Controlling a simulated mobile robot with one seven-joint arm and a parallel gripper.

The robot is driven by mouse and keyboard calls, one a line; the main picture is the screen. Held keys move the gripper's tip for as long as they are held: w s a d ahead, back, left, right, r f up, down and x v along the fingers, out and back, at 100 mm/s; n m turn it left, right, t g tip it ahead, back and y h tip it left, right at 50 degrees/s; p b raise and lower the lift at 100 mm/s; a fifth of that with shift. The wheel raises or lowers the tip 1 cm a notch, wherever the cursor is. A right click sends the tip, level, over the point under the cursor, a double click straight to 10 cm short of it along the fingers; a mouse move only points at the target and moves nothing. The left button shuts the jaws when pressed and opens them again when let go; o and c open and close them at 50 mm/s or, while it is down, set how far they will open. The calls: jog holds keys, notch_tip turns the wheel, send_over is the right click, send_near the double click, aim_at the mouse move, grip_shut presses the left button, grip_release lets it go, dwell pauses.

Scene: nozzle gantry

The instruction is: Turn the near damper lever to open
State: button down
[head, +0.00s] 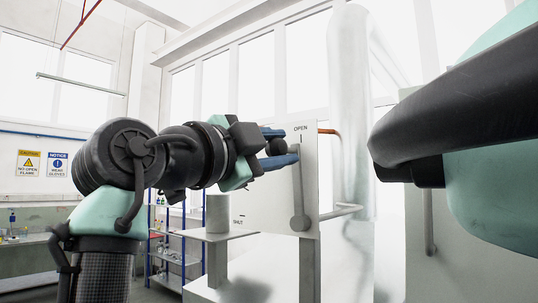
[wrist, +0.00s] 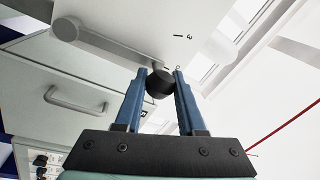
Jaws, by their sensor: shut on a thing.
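The damper lever (head: 299,195) is a grey bar on a pale upright panel (head: 265,200). Its pivot is low on the panel, and the bar stands nearly straight up, its upper end just below the word OPEN. The word SHUT is at the panel's lower left. My gripper (head: 290,146) is at the lever's upper end, its blue fingers closed around the black knob (head: 277,147). In the wrist view the knob (wrist: 160,84) sits between both fingers, and the lever (wrist: 110,45) runs from it to the upper left.
A large pale cylinder (head: 350,120) stands right behind the panel, with a pipe (head: 342,211) beside it. A second grey bar (head: 429,222) is on a pale surface farther right. Blue-framed shelving (head: 173,250) stands behind at left. My own body fills the upper right.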

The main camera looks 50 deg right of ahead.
jog(key=shift+s+m, duration=0.25)
jog(key=shift+m, duration=0.05)
jog(key=c, duration=0.5)
grip_release()
jog(key=shift+s, duration=0.1)
jog(key=shift+a+f, duration=0.1)
jog(key=shift+a, duration=0.1)
jog(key=shift+s+a+f+b, duration=0.25)
jog(key=shift+a+b, duration=0.55)
jog(key=shift+a, duration=1.25)
jog(key=shift+s+a+f+b, duration=0.1)
jog(key=shift+a+f+b, duration=0.5)
jog(key=shift+a, duration=1.5)
jog(key=shift+s+a+f+b, duration=0.15)
jog(key=shift+a+b, duration=0.85)
jog(key=shift+a, duration=1.05)
jog(key=shift+r, duration=0.1)
